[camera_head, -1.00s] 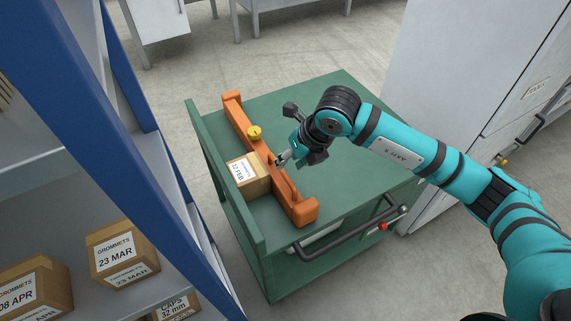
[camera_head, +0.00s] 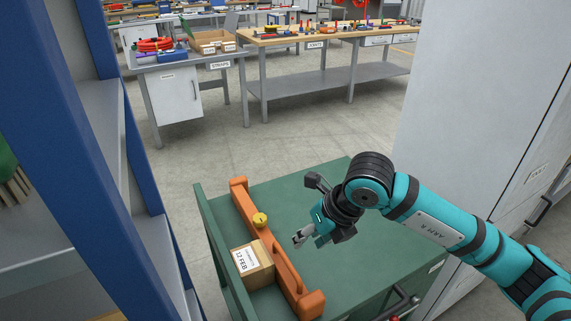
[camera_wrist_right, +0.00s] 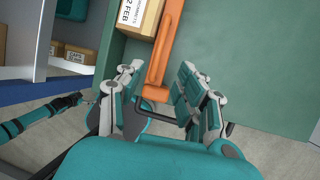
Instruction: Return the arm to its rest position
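My right arm (camera_head: 440,228) reaches in from the right over a green cart. Its gripper (camera_head: 302,238) hangs above the cart top, just right of an orange toolbox-like piece with a long bar (camera_head: 285,268). In the right wrist view the fingers (camera_wrist_right: 155,85) stand wide apart with nothing between them; the orange bar (camera_wrist_right: 165,45) lies beyond. In the right wrist view, part of another teal and black arm (camera_wrist_right: 35,117), seemingly my left, shows at the left edge. Its fingers cannot be made out, and it is not in the head view.
A blue-framed shelf (camera_head: 140,185) stands left, a grey cabinet (camera_head: 470,100) right. Workbenches (camera_head: 325,80) stand behind open floor.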

